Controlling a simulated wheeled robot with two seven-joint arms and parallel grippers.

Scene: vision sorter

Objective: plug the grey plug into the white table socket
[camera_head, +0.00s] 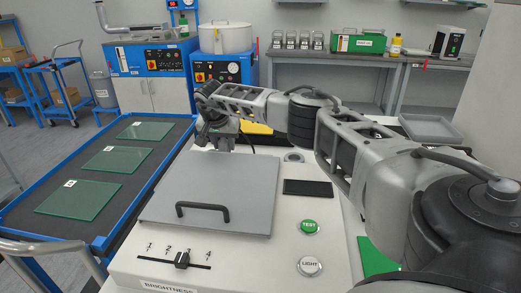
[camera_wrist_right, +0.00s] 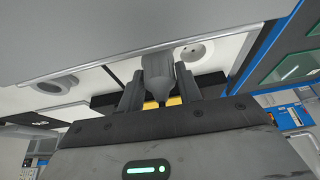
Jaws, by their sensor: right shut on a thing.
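The grey plug (camera_wrist_right: 157,72) is between the two fingers of my right gripper (camera_wrist_right: 158,88), which is shut on it, in the right wrist view. The white table socket (camera_wrist_right: 191,52) is a round recessed face just right of the plug in that view. The plug looks beside the socket, not in it; its height above the white top cannot be told. In the head view my right gripper (camera_head: 222,143) is at the back left of the white console, behind the grey lid. It hides the socket there. My left gripper is not in view.
The grey lid (camera_head: 218,178) with a black handle lies close in front of the gripper. A grey ring (camera_head: 293,157) and a dark panel (camera_head: 308,187) are to its right. A blue-framed cart with glass plates (camera_head: 80,200) stands left. A yellow object (camera_head: 257,128) is behind.

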